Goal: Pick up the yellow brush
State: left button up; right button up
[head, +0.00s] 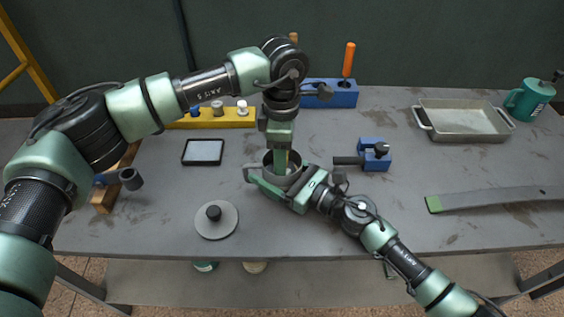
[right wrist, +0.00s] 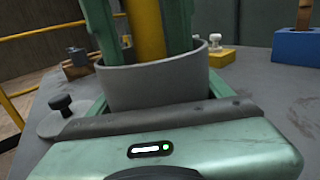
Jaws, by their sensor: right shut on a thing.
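The yellow brush (right wrist: 146,32) stands upright in a grey cup (right wrist: 155,82), its lower end hidden inside. In the head view the cup (head: 270,160) is mostly covered by my arms, and the brush is hard to make out. My left gripper (head: 281,164) points straight down into the cup. Its green fingers are on both sides of the brush in the right wrist view; whether they press on it is unclear. My right gripper (head: 274,180) comes in low from the right and is shut on the cup.
A round lid with a knob (head: 217,222) and a framed pad (head: 203,152) lie left. A yellow rack (head: 235,122) and blue block with orange-handled tool (head: 340,98) stand behind. Right are a blue clamp (head: 374,156), metal tray (head: 465,137), green mug (head: 528,98) and grey strip (head: 490,198).

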pick_arm(q)
grip_shut()
notch_tip(320, 180, up, 10)
jog(key=shift+r, duration=0.1)
jog(key=c, duration=0.5)
grip_release()
grip_shut()
pick_arm(e)
jog(key=o, duration=1.9)
